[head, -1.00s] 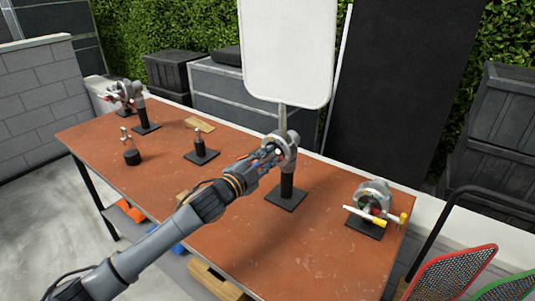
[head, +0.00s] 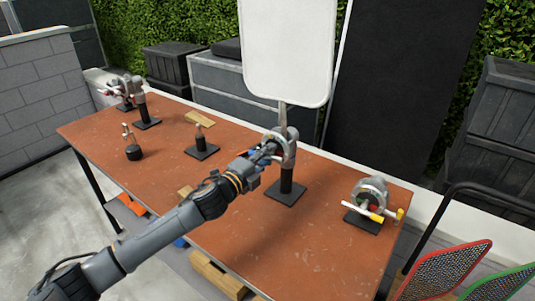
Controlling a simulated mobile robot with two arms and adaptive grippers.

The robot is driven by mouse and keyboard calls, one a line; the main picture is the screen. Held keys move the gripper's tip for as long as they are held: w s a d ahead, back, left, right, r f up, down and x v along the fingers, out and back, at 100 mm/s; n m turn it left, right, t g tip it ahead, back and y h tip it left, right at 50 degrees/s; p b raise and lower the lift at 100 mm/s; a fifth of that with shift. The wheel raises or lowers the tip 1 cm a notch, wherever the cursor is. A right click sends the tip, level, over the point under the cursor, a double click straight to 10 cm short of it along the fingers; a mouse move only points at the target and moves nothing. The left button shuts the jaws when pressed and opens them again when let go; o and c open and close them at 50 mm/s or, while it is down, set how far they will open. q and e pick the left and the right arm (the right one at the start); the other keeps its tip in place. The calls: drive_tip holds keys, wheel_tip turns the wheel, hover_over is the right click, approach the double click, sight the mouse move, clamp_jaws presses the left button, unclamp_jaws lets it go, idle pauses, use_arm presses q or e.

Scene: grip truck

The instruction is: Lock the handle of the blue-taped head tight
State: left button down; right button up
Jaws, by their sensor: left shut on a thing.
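The middle grip head (head: 289,150) is a round grey metal head on a black post and square base, with a rod and white board rising from it. My left gripper (head: 268,150) is at the left side of this head, shut on what looks like its handle. The fingers hide most of the handle. A small blue patch shows by the fingers; I cannot tell if it is the tape. Another grip head (head: 371,190) with yellow and red marks stands at the right end of the table. My right gripper is not in view.
The white board (head: 287,50) stands above the middle head. The brown table (head: 190,175) also carries a head with a red mark (head: 125,88) at the far left, small black-based fittings (head: 201,143) and a wooden block (head: 199,118).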

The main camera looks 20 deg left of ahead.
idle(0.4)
use_arm(q)
drive_tip(key=c, duration=1.2)
unclamp_jaws()
drive_tip(key=v, duration=1.2)
